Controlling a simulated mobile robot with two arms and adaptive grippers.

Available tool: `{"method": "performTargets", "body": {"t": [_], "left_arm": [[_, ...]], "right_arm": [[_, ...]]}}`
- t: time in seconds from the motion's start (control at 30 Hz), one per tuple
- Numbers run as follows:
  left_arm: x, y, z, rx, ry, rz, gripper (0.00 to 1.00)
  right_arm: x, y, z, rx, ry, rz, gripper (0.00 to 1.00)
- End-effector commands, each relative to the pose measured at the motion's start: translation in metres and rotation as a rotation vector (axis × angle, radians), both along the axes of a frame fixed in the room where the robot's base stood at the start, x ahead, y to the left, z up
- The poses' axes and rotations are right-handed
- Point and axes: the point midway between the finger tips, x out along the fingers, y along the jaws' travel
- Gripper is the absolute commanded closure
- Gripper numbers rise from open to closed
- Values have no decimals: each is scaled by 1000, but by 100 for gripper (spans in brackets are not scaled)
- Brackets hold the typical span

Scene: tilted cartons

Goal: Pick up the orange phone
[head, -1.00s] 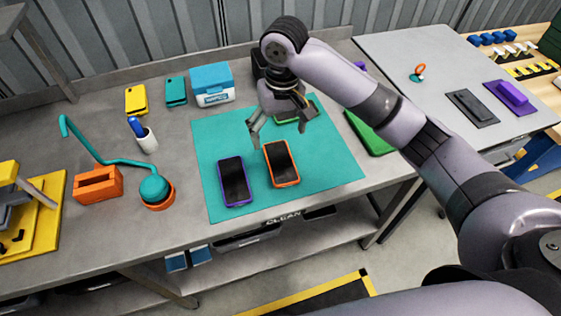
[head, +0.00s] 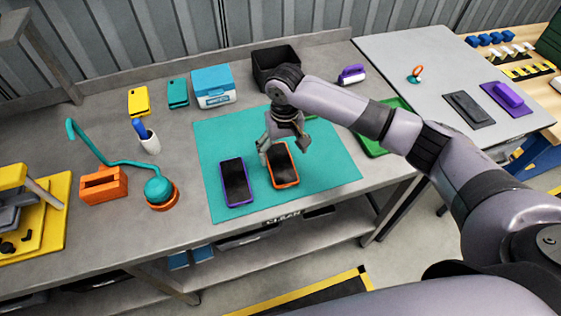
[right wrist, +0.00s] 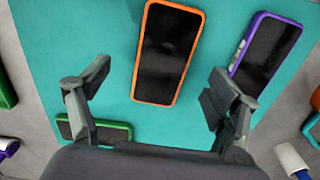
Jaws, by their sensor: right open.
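The orange phone (head: 285,174), dark screen up in an orange case, lies on the teal mat (head: 335,170). My right gripper (head: 284,148) is open and empty, above the far end of this phone. In the right wrist view the orange phone (right wrist: 168,53) shows ahead between the two spread fingers (right wrist: 160,75), not visibly touched by them. A purple-cased phone (head: 237,182) lies to its left on the mat; it also shows in the right wrist view (right wrist: 265,52). My left gripper is not in view.
A green-cased phone (right wrist: 95,131) lies partly behind a finger in the right wrist view. A white pen cup (head: 149,143), an orange block (head: 102,186) and a teal lamp-like object (head: 157,188) stand left of the mat. A black bin (head: 275,62) stands behind it.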

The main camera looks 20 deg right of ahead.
Motion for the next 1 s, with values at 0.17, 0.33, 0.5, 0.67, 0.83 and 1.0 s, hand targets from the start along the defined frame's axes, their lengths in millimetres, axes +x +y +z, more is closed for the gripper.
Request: {"method": "performTargets", "body": {"t": [0.17,0.33,0.5,0.67,0.83,1.0], "left_arm": [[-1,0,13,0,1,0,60],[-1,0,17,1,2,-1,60],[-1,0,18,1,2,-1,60],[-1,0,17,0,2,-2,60],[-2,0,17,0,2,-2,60],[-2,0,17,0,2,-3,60]], "right_arm": [[4,5,-20,-2,5,-1,17],[5,6,-44,-2,3,1,17],[6,6,-51,-1,1,1,17],[6,6,-51,-1,1,1,18],[6,6,-51,-1,1,1,29],[6,6,-51,-1,1,1,41]]}}
